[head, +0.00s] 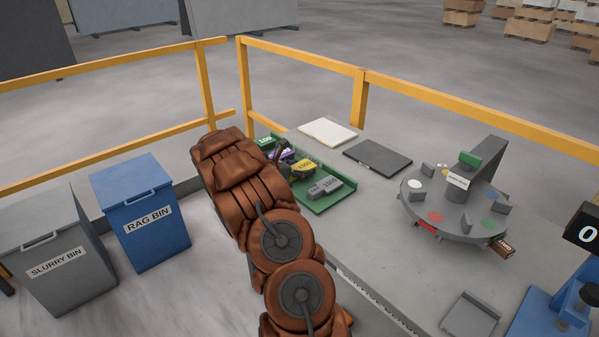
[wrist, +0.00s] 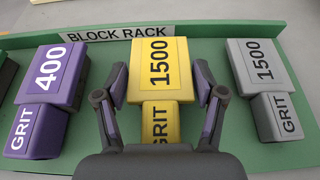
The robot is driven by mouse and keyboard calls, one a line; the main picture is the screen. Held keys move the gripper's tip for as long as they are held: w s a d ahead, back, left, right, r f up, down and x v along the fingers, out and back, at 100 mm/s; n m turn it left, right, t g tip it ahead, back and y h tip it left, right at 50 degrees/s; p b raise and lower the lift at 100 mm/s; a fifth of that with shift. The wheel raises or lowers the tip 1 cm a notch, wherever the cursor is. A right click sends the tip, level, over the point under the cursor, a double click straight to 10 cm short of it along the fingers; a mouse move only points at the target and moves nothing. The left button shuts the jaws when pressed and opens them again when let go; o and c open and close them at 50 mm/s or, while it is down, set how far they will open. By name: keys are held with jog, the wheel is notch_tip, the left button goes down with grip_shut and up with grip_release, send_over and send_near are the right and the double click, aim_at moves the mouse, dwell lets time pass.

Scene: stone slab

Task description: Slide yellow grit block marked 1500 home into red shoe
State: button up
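The yellow grit block marked 1500 (wrist: 160,72) lies in the green block rack (wrist: 215,120), between a purple 400 block (wrist: 50,78) and a grey 1500 block (wrist: 262,68). It also shows in the head view (head: 303,168), partly hidden by my arm. My gripper (wrist: 160,88) is open, one finger on each side of the yellow block, with narrow gaps to it. In the head view my gripper (head: 283,156) is over the rack, mostly hidden. The round grey turntable (head: 455,207) at right bears a red spot (head: 436,217) and a red piece (head: 427,226) at its near rim.
A dark plate (head: 377,158) and a pale plate (head: 327,130) lie behind the rack. A grey tray (head: 470,317) sits at the front. Bare slab lies between rack and turntable.

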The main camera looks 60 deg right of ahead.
jog(key=c, duration=1)
jog(key=shift+o, duration=0.2)
